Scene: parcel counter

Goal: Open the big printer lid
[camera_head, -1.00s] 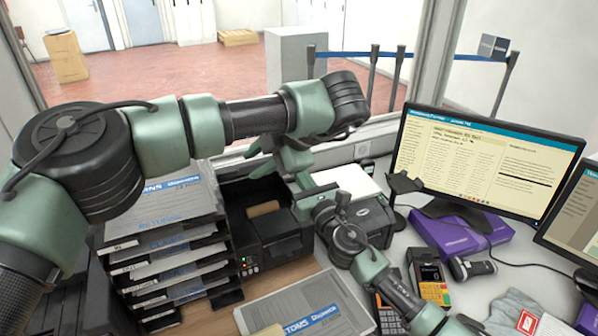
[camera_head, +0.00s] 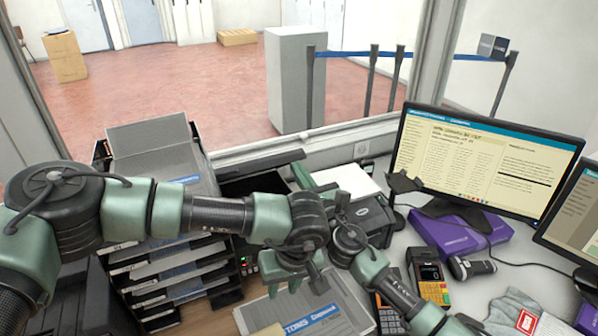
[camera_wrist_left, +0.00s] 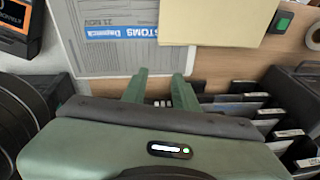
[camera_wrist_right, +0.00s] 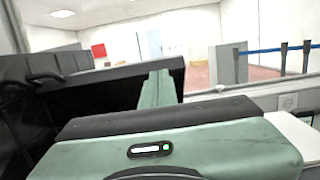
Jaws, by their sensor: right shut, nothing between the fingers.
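The big black printer (camera_head: 240,188) stands behind my left arm, which hides most of it in the head view. A dark panel (camera_wrist_right: 90,88), which appears to be its raised lid, stands beside my right gripper in the right wrist view; its exact angle is unclear. My right gripper (camera_head: 303,178) is shut and empty at the printer's right side; its fingers (camera_wrist_right: 160,88) lie close against the panel, but contact is unclear. My left gripper (camera_head: 296,284) is open and empty above the customs envelope (camera_head: 325,312); its spread fingers show in the left wrist view (camera_wrist_left: 160,76).
A smaller black printer (camera_head: 374,222) stands right of my right gripper. A stack of paper trays (camera_head: 170,262) is at the left. A card terminal (camera_head: 430,280), a monitor (camera_head: 480,165) and a purple box (camera_head: 440,232) fill the right side. A window ledge runs behind.

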